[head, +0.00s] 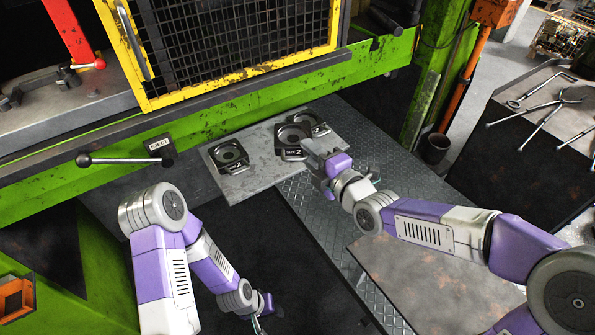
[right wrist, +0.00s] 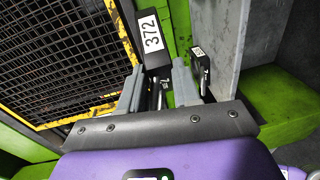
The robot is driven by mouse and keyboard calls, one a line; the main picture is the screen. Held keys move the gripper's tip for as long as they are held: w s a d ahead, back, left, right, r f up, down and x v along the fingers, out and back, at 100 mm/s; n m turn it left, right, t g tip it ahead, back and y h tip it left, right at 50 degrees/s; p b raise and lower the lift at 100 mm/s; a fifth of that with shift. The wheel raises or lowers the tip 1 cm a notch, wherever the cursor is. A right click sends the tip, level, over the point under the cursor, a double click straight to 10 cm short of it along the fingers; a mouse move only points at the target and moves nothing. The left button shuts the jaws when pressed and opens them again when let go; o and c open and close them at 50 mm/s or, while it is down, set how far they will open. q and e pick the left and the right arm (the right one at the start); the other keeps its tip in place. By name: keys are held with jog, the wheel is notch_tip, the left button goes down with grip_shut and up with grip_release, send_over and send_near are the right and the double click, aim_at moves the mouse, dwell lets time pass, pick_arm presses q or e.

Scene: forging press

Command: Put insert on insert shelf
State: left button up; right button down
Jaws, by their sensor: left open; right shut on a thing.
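A dark insert with a round recess and a white label (head: 292,134) is over the right part of the grey insert shelf (head: 243,184); whether it rests there or hovers slightly is unclear. My right gripper (head: 312,153) is at its front edge, shut on it. A second insert (head: 229,153) lies on the shelf to the left. A third (head: 318,124) is partly hidden behind the held one. My left gripper (head: 261,322) is low in the head view, open and away from the inserts.
The green press with its yellow-framed mesh guard (head: 225,40) stands behind the shelf. A lever with a black knob (head: 84,160) sticks out at the left. A brown plate (head: 430,275) lies below my right arm. A dark table with tools (head: 545,120) stands at the right.

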notch_tip(320, 180, down, 9)
jog(key=b, duration=0.2)
jog(key=shift+b, duration=0.35)
jog(key=shift+a+f, duration=0.1)
jog(key=shift+f, duration=0.15)
jog(key=c, duration=1.1)
grip_release()
jog(key=shift+f, duration=0.2)
jog(key=shift+c, duration=0.2)
jog(key=o, duration=0.3)
jog(key=shift+s, duration=0.1)
jog(key=shift+o, duration=0.2)
